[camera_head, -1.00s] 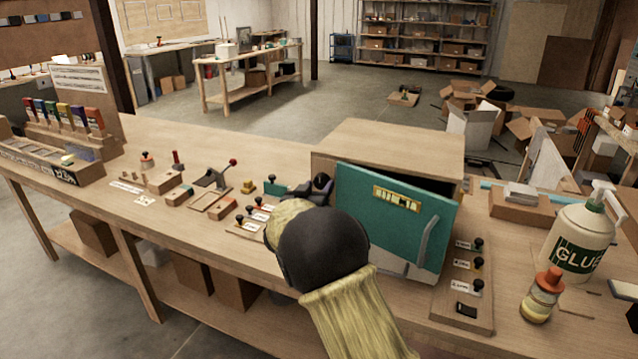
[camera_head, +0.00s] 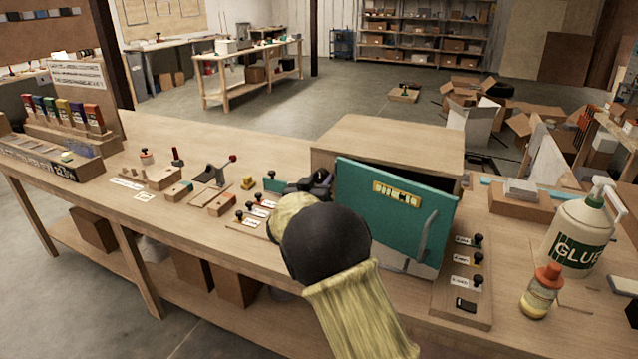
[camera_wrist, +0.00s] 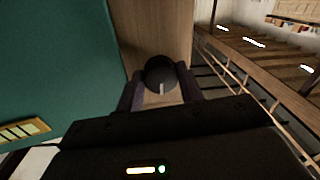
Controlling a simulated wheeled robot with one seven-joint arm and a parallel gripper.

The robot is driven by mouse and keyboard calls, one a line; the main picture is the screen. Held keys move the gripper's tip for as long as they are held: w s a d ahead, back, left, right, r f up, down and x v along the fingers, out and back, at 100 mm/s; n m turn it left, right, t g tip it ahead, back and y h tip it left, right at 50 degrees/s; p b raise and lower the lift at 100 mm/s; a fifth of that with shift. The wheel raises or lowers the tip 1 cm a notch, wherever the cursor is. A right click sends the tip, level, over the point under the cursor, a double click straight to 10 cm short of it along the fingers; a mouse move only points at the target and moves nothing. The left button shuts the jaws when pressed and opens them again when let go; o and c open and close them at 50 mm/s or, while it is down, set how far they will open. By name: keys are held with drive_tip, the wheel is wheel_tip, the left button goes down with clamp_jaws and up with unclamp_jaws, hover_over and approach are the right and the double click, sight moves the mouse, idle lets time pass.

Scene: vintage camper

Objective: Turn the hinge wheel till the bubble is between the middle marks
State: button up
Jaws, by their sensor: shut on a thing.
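The hinge wheel is a round black knob (camera_wrist: 160,74) with a pale mark, on the wooden side of a box beside the teal door. My gripper (camera_wrist: 160,84) has one finger on each side of it and is shut on it. In the head view my gripper (camera_head: 318,184) is at the door's left edge, and the wheel is largely hidden. The teal door (camera_head: 385,225) carries a yellow level vial (camera_head: 396,194) with dark marks. The vial also shows in the wrist view (camera_wrist: 22,132). The bubble's place between the marks is too small to tell.
My forearm crosses in front of the door's lower left. A control panel (camera_head: 440,300) with black knobs, a glue bottle (camera_head: 580,240) and a small orange-capped bottle (camera_head: 541,292) stand at the right. Small switches and blocks (camera_head: 200,190) lie to the left on the workbench (camera_head: 130,225).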

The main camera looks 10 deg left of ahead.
drive_tip(key=shift+f, duration=0.15)
drive_tip(key=m+b, duration=0.5)
drive_tip(key=b, duration=0.1)
drive_tip(key=shift+f+m, duration=0.2)
drive_tip(key=shift+m, duration=0.2)
drive_tip(key=m+b, duration=0.3)
drive_tip(key=m, duration=0.1)
drive_tip(key=shift+a+r+b, duration=0.1)
drive_tip(key=shift+b, duration=0.3)
drive_tip(key=shift+r+m+h+b, duration=0.1)
drive_tip(key=shift+m+h+b, duration=0.2)
drive_tip(key=shift+m+b, duration=0.45)
drive_tip(key=shift+m, duration=0.25)
drive_tip(key=o, duration=0.7)
